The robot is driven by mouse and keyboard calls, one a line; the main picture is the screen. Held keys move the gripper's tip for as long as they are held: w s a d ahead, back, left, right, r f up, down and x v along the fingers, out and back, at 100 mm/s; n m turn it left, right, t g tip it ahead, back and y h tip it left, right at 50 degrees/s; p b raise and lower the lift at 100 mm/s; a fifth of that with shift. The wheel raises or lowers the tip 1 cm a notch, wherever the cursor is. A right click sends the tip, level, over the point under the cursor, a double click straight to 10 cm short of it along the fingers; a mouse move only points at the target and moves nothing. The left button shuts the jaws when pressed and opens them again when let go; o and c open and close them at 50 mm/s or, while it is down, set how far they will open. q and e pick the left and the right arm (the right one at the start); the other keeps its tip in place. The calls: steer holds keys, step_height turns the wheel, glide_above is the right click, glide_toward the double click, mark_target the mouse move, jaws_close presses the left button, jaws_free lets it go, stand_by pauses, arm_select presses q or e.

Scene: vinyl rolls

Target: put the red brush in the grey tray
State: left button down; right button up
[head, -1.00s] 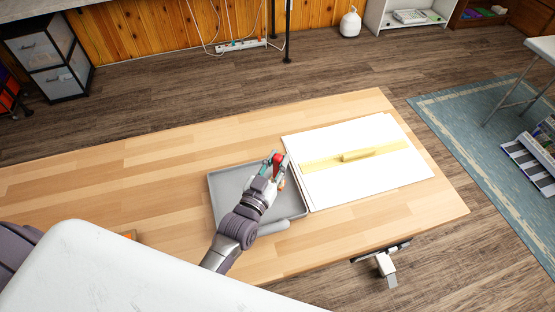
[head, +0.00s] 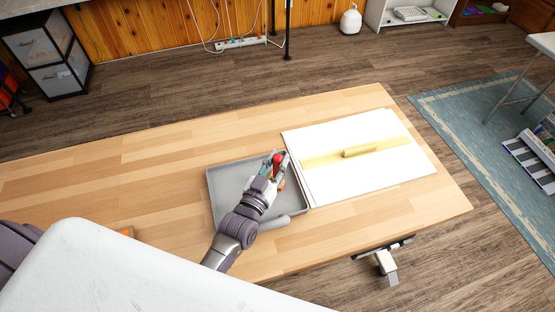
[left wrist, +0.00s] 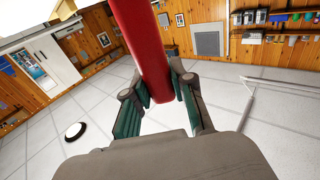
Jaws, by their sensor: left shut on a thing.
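The grey tray (head: 228,181) lies on the wooden table, left of the white sheets. My left gripper (head: 277,163) is over the right part of the tray in the head view. It is shut on the red brush (head: 277,158), whose red end shows between the fingers. In the left wrist view the brush (left wrist: 146,45) is a thick red shaft held between the green-padded fingers of my left gripper (left wrist: 157,97). The brush's other end is hidden. I cannot tell its height above the tray floor. My right gripper is not in view.
White sheets (head: 400,180) with a yellow strip and handle (head: 360,151) lie right of the tray. An orange thing (head: 128,232) is partly hidden at the lower left. The table's left part is bare.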

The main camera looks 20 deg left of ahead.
arm_select(q)
steer(key=shift+f, duration=0.1)
stand_by(0.5)
jaws_free()
steer(key=shift+f, duration=0.1)
stand_by(0.4)
stand_by(0.3)
steer(key=shift+s, duration=0.1)
steer(key=shift+s, duration=0.2)
steer(key=shift+w, duration=0.25)
stand_by(0.6)
steer(key=shift+r+p, duration=0.2)
steer(key=shift+p, duration=0.1)
